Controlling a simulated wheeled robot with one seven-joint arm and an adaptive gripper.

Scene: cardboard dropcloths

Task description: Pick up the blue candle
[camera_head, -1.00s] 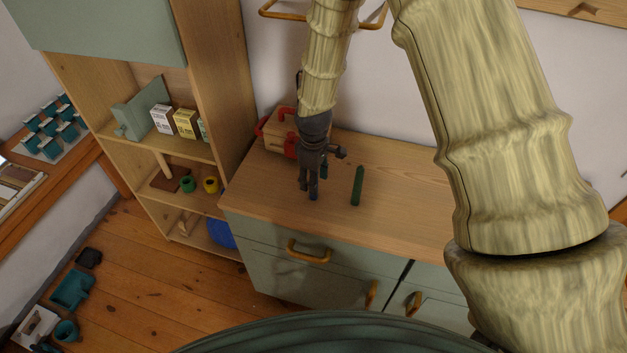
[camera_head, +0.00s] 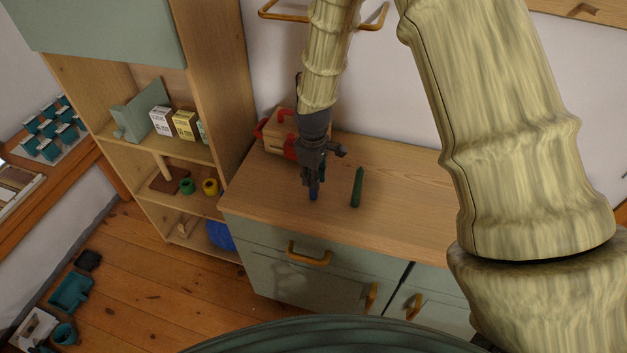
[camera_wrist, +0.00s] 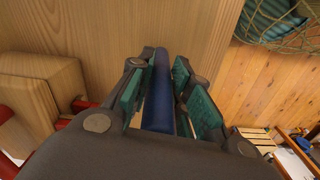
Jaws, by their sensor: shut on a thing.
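The blue candle (camera_wrist: 159,90) runs lengthwise between the teal pads of my gripper (camera_wrist: 156,88) in the wrist view. In the head view only a small blue end of the candle (camera_head: 313,196) shows below the fingers; the rest is hidden. My gripper (camera_head: 313,188) is shut on the candle, low over the wooden countertop (camera_head: 265,193). I cannot tell whether the candle still touches the counter.
A green candle (camera_head: 357,188) stands or lies just right of my gripper. A wooden box with red parts (camera_head: 284,133) is behind it, near the wall. An open shelf unit (camera_head: 203,100) rises at left. The right of the counter is clear.

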